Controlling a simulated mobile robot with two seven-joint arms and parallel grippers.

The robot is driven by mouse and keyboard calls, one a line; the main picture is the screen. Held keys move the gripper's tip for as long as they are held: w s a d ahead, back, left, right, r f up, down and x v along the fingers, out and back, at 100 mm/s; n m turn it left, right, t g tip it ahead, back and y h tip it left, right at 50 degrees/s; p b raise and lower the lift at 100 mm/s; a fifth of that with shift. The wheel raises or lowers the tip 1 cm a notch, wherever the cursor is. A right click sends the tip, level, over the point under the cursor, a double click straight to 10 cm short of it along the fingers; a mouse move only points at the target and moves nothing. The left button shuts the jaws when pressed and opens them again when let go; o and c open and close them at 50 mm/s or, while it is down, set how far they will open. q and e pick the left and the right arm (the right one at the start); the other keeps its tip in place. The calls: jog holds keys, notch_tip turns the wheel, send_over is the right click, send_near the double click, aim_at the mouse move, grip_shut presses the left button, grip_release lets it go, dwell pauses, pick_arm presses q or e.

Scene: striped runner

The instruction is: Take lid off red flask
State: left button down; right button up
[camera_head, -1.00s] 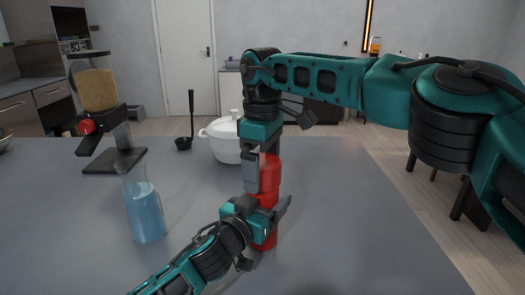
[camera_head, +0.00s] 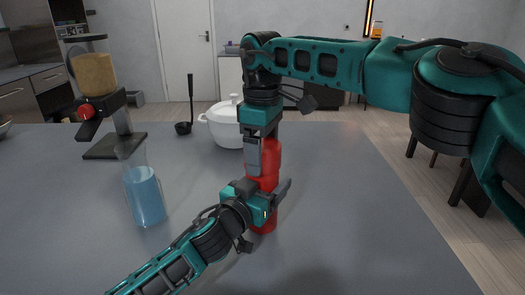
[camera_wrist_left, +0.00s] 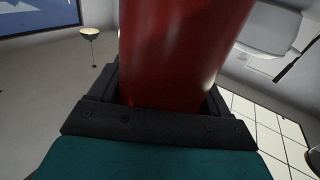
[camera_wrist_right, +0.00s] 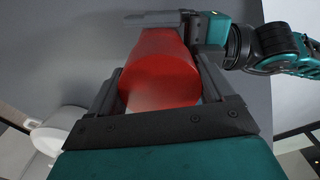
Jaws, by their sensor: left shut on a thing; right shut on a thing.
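The red flask (camera_head: 263,227) stands upright on the grey table. My left gripper (camera_head: 270,198) is shut on its body from the side, below the middle. The flask body also fills the left wrist view (camera_wrist_left: 175,50) between the fingers. My right gripper (camera_head: 262,155) points down from above and is shut on the flask's red top part, the lid (camera_head: 273,158). In the right wrist view the red lid (camera_wrist_right: 160,75) lies between the fingers, with my left gripper beyond it. The seam between lid and body cannot be made out.
A beaker of blue liquid (camera_head: 146,198) stands left of the flask, near my left arm. A white lidded pot (camera_head: 222,128), a ladle (camera_head: 184,127) and a black-based dispenser (camera_head: 115,147) stand at the back. The table (camera_head: 350,200) is clear to the right.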

jog(key=n, duration=1.4)
jog(key=shift+n, duration=0.4)
jog(key=n, duration=1.4)
jog(key=shift+r, duration=0.1)
jog(key=n, duration=0.3)
jog(key=shift+n, duration=0.4)
jog(key=n, duration=0.3)
jog(key=shift+n, duration=0.3)
jog(key=n, duration=1)
jog(key=shift+n, duration=0.4)
jog(key=n, duration=0.7)
